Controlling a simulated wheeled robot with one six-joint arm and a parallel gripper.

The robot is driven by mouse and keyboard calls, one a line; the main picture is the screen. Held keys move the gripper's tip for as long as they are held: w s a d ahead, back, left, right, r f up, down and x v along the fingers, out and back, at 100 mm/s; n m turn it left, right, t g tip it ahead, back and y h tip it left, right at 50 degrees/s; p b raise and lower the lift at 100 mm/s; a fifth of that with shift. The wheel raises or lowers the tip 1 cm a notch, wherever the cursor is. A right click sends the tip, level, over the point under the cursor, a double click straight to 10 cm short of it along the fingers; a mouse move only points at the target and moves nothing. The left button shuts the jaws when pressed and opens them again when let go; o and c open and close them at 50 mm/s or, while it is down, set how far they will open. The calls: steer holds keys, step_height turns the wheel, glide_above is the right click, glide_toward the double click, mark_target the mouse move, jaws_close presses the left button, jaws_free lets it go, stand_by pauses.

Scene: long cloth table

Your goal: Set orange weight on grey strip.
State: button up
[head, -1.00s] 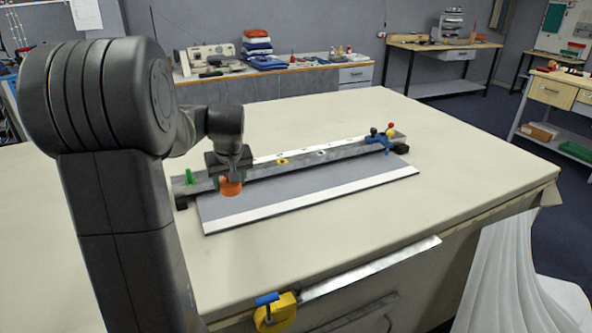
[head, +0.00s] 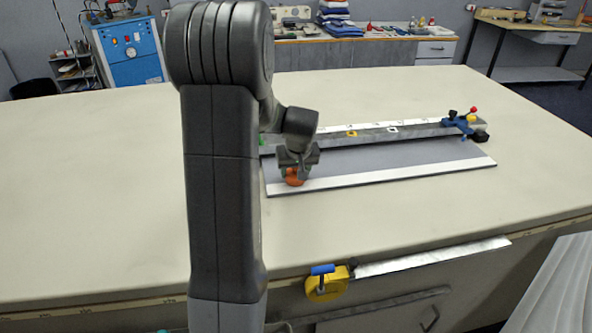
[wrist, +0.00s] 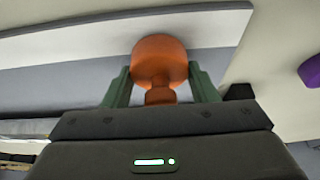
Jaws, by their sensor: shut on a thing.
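The orange weight (head: 294,182) is held in my gripper (head: 295,174) at the left end of the flat board on the table. It also shows in the wrist view (wrist: 158,62), between the two green fingers of my gripper (wrist: 160,88), which are shut on its narrow neck. The grey strip (head: 400,160) is the long grey face of the board, beside a white band (head: 400,175) along the front edge. In the wrist view the weight overlaps the white band and the grey strip (wrist: 50,80). I cannot tell whether its underside touches the board.
A metal rail (head: 400,133) runs along the board's back side, with a blue clamp (head: 461,123) at its right end. A yellow tape measure (head: 326,285) hangs at the table's front edge. A purple thing (wrist: 311,72) lies right in the wrist view. The table's left side is clear.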

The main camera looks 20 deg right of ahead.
steer(key=shift+f, duration=0.15)
steer(key=o, duration=1.6)
steer(key=shift+s+r, duration=0.1)
steer(key=shift+r, duration=0.25)
steer(key=v, duration=1.1)
steer(key=shift+s+r, duration=0.2)
steer(key=shift+s, duration=0.05)
steer(key=shift+a, duration=0.1)
